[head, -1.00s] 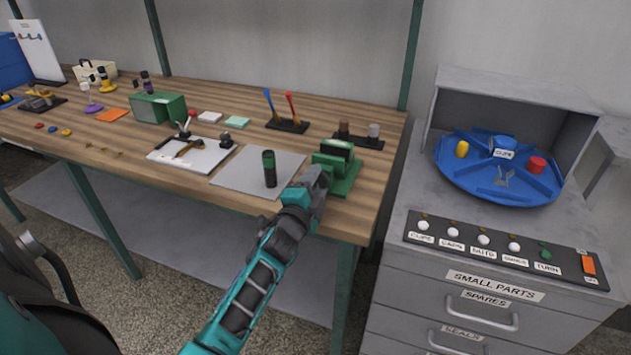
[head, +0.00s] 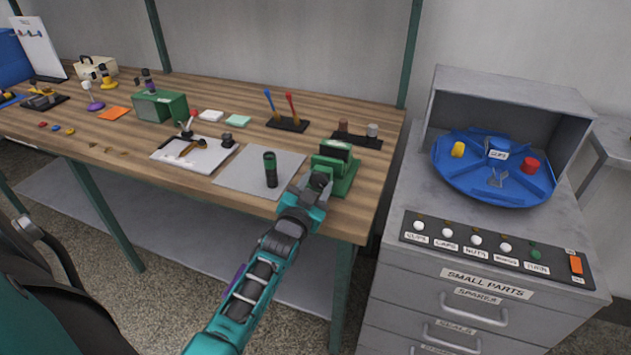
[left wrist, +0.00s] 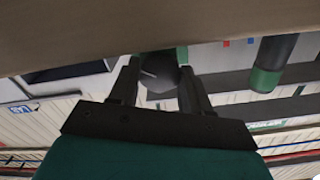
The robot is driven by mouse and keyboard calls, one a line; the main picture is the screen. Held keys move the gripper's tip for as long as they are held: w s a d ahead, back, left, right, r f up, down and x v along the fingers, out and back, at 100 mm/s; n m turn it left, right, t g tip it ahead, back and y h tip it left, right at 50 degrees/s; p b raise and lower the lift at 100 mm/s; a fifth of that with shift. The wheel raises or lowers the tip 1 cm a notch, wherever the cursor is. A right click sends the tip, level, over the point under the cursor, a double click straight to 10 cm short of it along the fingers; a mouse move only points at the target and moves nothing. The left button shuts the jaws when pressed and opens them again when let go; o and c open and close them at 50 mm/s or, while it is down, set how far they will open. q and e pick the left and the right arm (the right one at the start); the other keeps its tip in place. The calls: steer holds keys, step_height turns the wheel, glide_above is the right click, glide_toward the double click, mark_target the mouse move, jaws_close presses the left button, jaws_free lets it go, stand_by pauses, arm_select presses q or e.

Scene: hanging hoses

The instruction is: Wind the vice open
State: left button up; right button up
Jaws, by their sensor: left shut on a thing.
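The green vice (head: 344,174) stands near the front right corner of the wooden bench, with a dark block at its top. My left gripper (head: 319,181) is at the front of the vice, shut on its dark handle. In the left wrist view, the rounded dark handle (left wrist: 158,70) sits between the two fingers (left wrist: 155,92). The gripper hides much of the handle in the head view, and I cannot tell how wide the vice jaws stand. My right gripper is not in view.
A stand with blue and red levers (head: 287,124) is behind. A drawer cabinet with a blue turntable (head: 465,188) stands right of the bench.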

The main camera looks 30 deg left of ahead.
arm_select(q)
steer(key=n+p, duration=0.1)
steer(key=n, duration=0.4)
steer(key=shift+n, duration=0.3)
steer(key=n, duration=1.1)
steer(key=shift+d+n, duration=0.1)
steer(key=shift+n, duration=0.3)
steer(key=n+b, duration=0.1)
steer(key=n, duration=0.4)
steer(key=shift+n+b, duration=0.3)
steer(key=o, duration=1.1)
steer(key=shift+c, duration=0.2)
steer(key=v, duration=1.3)
